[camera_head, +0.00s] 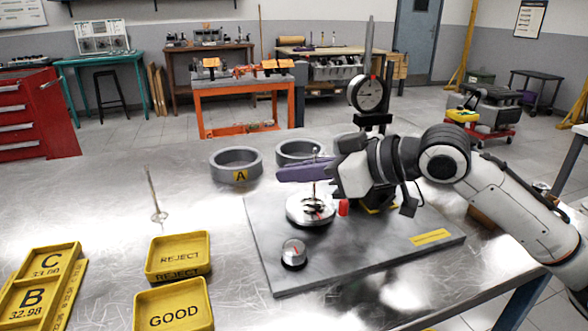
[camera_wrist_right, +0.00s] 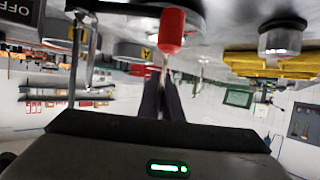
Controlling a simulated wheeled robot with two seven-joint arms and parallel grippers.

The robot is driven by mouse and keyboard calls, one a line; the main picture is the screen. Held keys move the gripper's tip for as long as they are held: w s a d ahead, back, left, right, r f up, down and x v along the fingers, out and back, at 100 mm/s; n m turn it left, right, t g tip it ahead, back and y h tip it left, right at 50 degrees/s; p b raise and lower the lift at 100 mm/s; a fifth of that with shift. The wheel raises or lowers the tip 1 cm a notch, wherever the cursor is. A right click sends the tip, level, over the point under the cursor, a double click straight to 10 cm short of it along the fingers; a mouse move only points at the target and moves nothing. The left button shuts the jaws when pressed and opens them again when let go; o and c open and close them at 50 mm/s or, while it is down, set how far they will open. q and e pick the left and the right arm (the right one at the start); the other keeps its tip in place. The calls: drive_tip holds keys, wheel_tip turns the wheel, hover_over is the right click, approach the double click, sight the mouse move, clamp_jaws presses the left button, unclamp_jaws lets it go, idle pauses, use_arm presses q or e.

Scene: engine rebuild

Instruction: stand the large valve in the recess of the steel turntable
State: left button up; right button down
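The steel turntable (camera_head: 296,212) sits on the grey plate, a dark recess in its top. My right gripper (camera_head: 300,173) is just above it, purple fingers level and pointing left. In the wrist view the fingers (camera_wrist_right: 161,100) are close together around a thin upright valve stem (camera_wrist_right: 164,66). In the head view this valve (camera_head: 314,188) stands upright, its lower end at the turntable's middle; I cannot tell whether its head is seated in the recess. Another valve (camera_head: 156,203) stands stem-up on the table at left. I cannot tell the valves' sizes apart. My left gripper is not in view.
A dial gauge (camera_head: 369,93) on a post stands behind the turntable. A red knob (camera_head: 343,207) is close by its right side. Grey rings (camera_head: 236,165) lie behind; yellow trays (camera_head: 178,256) are at left.

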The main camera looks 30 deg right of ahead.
drive_tip(key=shift+w+d+r, duration=0.1)
drive_tip(key=shift+w, duration=0.4)
drive_tip(key=shift+s+f, duration=0.1)
drive_tip(key=shift+f, duration=0.3)
drive_tip(key=shift+f, duration=0.15)
drive_tip(key=c, duration=1.9)
unclamp_jaws()
drive_tip(key=shift+c, duration=0.2)
